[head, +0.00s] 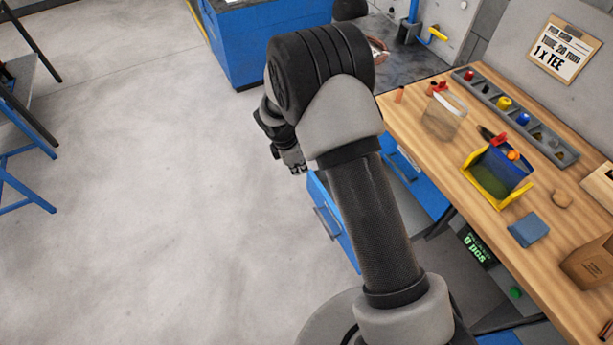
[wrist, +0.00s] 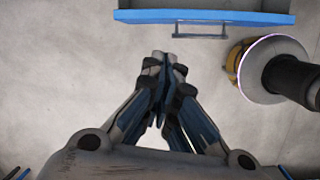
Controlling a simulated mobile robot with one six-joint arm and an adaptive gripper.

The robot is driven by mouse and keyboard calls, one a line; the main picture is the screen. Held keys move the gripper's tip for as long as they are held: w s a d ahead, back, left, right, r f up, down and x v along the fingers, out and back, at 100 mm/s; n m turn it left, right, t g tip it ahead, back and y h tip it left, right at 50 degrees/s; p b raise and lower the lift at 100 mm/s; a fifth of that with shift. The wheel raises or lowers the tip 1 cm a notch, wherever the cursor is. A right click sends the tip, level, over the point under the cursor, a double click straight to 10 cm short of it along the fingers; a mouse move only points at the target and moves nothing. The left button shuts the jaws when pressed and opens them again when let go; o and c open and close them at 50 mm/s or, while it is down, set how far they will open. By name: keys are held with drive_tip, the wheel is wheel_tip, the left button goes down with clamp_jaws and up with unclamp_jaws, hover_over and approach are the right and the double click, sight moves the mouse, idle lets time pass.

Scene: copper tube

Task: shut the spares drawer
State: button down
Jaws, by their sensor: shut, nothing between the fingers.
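The spares drawer (head: 338,222) is a blue-fronted drawer under the wooden workbench, and it stands pulled out. In the head view my arm covers much of it. In the wrist view its blue front (wrist: 150,16) and grey bar handle (wrist: 200,36) lie at the top, with part of the grey inside showing. My gripper (head: 297,169) is in front of the drawer, over the floor. In the wrist view my gripper (wrist: 165,62) is shut and empty, with a gap of bare floor between its fingertips and the drawer front.
A blue cabinet (head: 265,45) stands at the back. The floor (head: 150,200) to the left is clear.

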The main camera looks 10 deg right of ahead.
drive_tip(key=w+d+f+n+b, duration=0.1)
drive_tip(key=d+f, duration=0.1)
drive_tip(key=f, duration=0.7)
drive_tip(key=d+f+n+b, duration=0.1)
drive_tip(key=d+f+b, duration=0.1)
drive_tip(key=f, duration=0.7)
drive_tip(key=shift+w+d+f+n, duration=0.2)
drive_tip(key=shift+w+f+n, duration=0.15)
drive_tip(key=shift+n, duration=0.05)
drive_tip(key=w+d+b, duration=0.2)
drive_tip(key=w+d, duration=0.1)
drive_tip(key=d, duration=0.6)
drive_tip(key=w+d+b, duration=0.2)
drive_tip(key=d, duration=0.7)
drive_tip(key=shift+w, duration=0.4)
